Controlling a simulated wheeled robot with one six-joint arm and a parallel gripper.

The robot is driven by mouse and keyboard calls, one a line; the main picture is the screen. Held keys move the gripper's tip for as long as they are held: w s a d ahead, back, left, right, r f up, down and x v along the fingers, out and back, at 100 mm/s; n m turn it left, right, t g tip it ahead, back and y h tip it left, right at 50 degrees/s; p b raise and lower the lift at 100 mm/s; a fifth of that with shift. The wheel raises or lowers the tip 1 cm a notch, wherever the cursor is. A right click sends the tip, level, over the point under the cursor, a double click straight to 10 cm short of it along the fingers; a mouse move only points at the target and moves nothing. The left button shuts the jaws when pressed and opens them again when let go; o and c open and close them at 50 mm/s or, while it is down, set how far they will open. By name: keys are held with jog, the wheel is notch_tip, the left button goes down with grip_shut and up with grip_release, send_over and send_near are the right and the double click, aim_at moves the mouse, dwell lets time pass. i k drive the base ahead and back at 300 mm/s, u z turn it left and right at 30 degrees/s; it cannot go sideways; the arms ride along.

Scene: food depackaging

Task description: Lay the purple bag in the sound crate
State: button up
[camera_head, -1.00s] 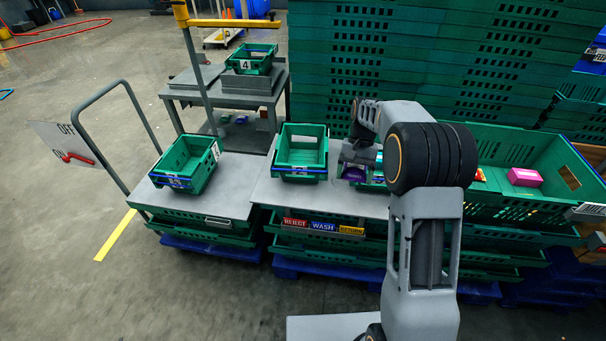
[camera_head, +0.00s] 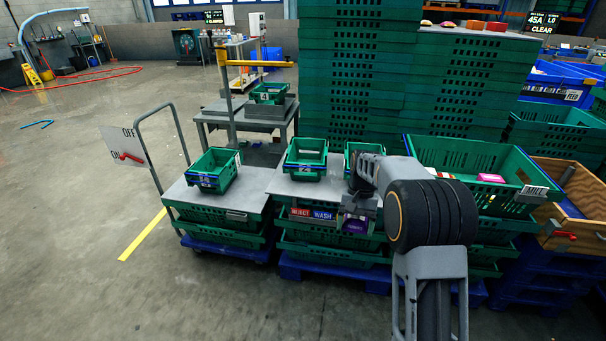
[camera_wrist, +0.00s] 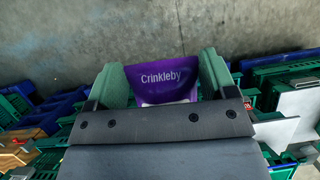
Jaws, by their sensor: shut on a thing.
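The purple bag, lettered "Crinkleby" (camera_wrist: 160,82), is pinched between the green finger pads of my gripper (camera_wrist: 163,70) in the wrist view. In the head view the bag (camera_head: 355,226) hangs under my gripper (camera_head: 357,208), in front of the stand's front edge. Small green crates stand at the left (camera_head: 204,181), in the middle (camera_head: 304,167) and partly behind my arm (camera_head: 352,148). Another green crate, marked 4 (camera_head: 268,97), stands on the rear table. I cannot tell which crate is the sound one.
A large green crate (camera_head: 455,155) at the right holds a pink box (camera_head: 490,178). Tall stacked green crates (camera_head: 360,70) rise behind. A rail with an ON/OFF sign (camera_head: 122,146) stands at the left. REJECT (camera_head: 299,213) and WASH (camera_head: 323,215) labels sit on the front edge. The floor at front left is clear.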

aim_at(307, 160)
jog(key=u, duration=0.6)
jog(key=i, duration=0.6)
jog(key=u, duration=0.75)
jog(key=i, duration=1.5)
jog(key=z, duration=0.7)
